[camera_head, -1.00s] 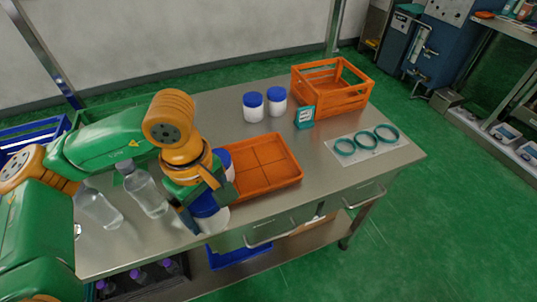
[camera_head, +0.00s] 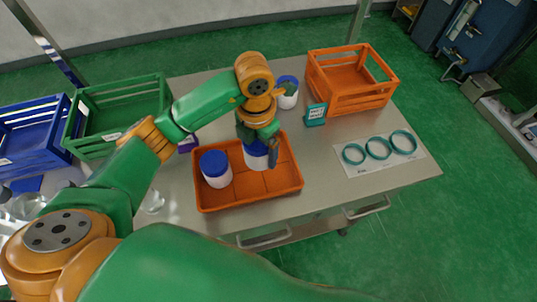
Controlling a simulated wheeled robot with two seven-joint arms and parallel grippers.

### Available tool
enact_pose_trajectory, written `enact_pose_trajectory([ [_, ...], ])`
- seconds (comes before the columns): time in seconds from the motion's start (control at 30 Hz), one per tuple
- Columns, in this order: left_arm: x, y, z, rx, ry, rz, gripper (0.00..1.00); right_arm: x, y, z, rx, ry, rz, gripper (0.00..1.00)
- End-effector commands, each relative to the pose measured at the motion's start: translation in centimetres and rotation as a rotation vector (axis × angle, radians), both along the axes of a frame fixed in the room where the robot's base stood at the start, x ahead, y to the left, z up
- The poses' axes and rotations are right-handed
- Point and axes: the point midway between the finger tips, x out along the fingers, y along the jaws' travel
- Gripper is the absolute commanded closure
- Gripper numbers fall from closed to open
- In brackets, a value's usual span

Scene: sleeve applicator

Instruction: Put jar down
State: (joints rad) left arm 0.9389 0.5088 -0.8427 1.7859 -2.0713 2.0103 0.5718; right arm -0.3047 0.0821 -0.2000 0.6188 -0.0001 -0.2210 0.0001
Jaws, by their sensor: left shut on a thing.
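My left gripper (camera_head: 259,140) points down over the back part of the orange tray (camera_head: 248,199) and is shut on a white jar with a blue lid (camera_head: 256,158). The held jar is upright, within the tray's outline. I cannot tell whether its base touches the tray floor. A second white jar with a blue lid (camera_head: 215,169) stands upright in the tray's left part, a little apart from the held one. A third such jar (camera_head: 287,92) stands on the table behind my wrist, partly covered. My right gripper is not in view.
An orange slatted crate (camera_head: 350,104) stands at the table's back right, with a small teal sign (camera_head: 316,115) beside it. Teal rings (camera_head: 378,147) lie on a white sheet. Green (camera_head: 122,105) and blue (camera_head: 35,128) crates are at the left. The tray's front right is bare.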

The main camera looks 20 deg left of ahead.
Motion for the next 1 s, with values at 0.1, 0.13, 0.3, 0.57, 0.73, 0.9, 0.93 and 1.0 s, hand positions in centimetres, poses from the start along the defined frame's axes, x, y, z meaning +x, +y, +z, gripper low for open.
enact_pose_trajectory([
  [0.1, 1.4, -1.3, -2.7, 0.0, 0.007, -0.002, 0.86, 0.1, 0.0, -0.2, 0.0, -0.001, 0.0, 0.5],
  [0.13, 1.8, -1.5, -2.9, -0.002, 0.004, 0.001, 0.86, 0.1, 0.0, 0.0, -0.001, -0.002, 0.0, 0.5],
  [0.3, 2.6, -2.1, -5.2, 0.003, 0.006, 0.0, 0.86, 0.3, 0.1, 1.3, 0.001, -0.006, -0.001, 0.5],
  [0.57, 2.8, -2.1, -7.3, 0.001, -0.003, -0.002, 0.86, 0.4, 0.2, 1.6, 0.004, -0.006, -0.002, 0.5],
  [0.73, 2.8, -2.1, -7.7, 0.001, -0.003, -0.002, 0.86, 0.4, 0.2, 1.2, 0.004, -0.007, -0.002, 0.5],
  [0.9, 2.8, -2.1, -7.6, 0.001, -0.002, -0.001, 0.0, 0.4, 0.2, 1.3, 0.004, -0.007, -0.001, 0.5],
  [0.93, 2.8, -2.1, -7.6, 0.001, -0.002, -0.001, 0.0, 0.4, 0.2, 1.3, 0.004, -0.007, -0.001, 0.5],
  [1.0, 2.8, -2.0, -7.6, 0.001, -0.002, -0.001, 0.0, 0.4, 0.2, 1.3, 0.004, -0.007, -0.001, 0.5],
])
